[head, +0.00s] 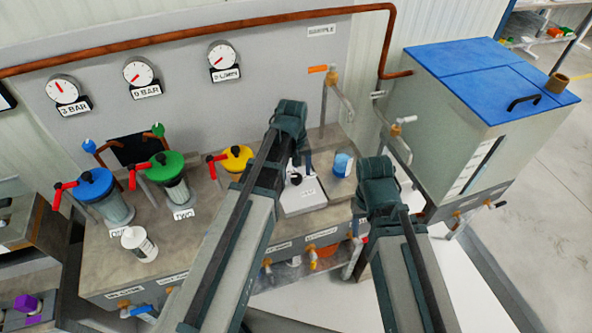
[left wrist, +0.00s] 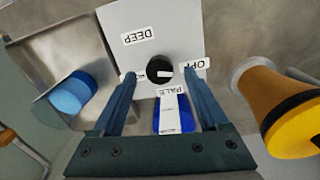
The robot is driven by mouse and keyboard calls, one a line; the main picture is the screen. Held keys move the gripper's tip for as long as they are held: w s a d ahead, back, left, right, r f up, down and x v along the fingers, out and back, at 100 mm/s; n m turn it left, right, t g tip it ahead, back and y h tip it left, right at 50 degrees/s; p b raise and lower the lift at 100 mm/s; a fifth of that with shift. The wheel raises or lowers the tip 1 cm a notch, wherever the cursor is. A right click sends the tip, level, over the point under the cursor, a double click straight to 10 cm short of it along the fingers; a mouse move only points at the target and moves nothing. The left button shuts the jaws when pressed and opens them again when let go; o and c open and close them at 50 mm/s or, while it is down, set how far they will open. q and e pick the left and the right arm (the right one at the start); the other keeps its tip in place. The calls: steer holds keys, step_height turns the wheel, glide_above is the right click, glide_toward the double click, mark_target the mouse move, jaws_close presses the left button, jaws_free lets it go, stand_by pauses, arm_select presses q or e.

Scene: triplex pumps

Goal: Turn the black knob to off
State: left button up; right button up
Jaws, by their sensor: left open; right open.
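The black knob (left wrist: 159,68) sits on a pale panel in the left wrist view, with a white mark on its face. Labels DEEP, OFF (left wrist: 193,65) and PALE surround it; a further label at its left is partly hidden. The knob also shows in the head view (head: 296,179) on a white box (head: 302,199). My left gripper (left wrist: 158,80) is open, its fingers on either side of the knob with gaps; whether they reach its depth I cannot tell. My right gripper (head: 377,190) is open, right of the bench; its fingertips are hard to make out.
A blue cup (head: 342,165) stands right of the white box. A yellow-topped unit (head: 237,158) is close on its left, with green-topped (head: 165,166) and blue-topped (head: 95,183) units beyond. A blue-lidded tank (head: 490,75) stands at the right.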

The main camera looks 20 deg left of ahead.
step_height(320, 180, up, 12)
steer(key=p, duration=1.1)
